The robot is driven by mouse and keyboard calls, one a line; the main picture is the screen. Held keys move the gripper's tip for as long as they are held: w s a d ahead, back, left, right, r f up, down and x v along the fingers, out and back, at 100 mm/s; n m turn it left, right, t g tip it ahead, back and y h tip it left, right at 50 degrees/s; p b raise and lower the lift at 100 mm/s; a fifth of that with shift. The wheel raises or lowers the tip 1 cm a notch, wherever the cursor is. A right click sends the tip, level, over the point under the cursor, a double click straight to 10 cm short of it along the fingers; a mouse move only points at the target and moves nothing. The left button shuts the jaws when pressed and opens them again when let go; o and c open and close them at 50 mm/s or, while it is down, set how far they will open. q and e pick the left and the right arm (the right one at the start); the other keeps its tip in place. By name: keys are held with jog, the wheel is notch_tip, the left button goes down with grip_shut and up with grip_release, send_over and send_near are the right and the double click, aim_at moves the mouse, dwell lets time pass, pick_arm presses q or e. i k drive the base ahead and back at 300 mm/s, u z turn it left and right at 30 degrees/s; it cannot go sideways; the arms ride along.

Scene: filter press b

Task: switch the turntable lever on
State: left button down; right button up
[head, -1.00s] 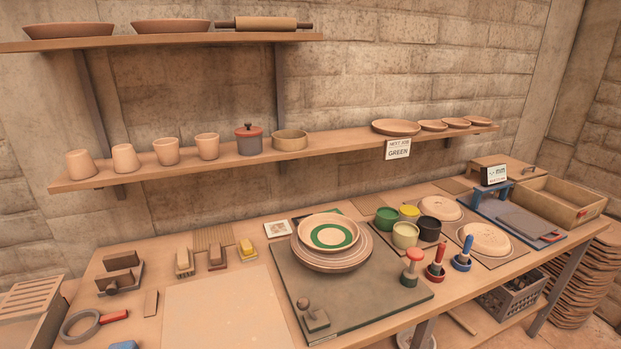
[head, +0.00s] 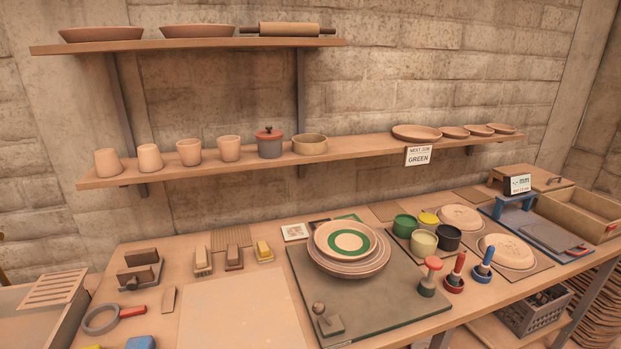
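The turntable (head: 343,268) stands on a dark square base board (head: 395,300) on the workbench. A plate with a green ring (head: 343,241) sits on top of it. The lever (head: 322,315), a small block with a round knob, is at the front left corner of the base board. I cannot tell from this view which position it is in. Neither of my grippers shows in the head view.
Paint pots in green, yellow, cream and black (head: 448,237) stand right of the turntable. Several upright stamps (head: 430,278) stand near the front edge. A pale board (head: 243,312) lies left of the base board. A shelf (head: 350,150) with pottery runs along the wall.

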aim_at(318, 309)
jog(key=z, duration=1.25)
jog(key=k, duration=1.15)
jog(key=u, duration=1.85)
jog(key=i, duration=0.5)
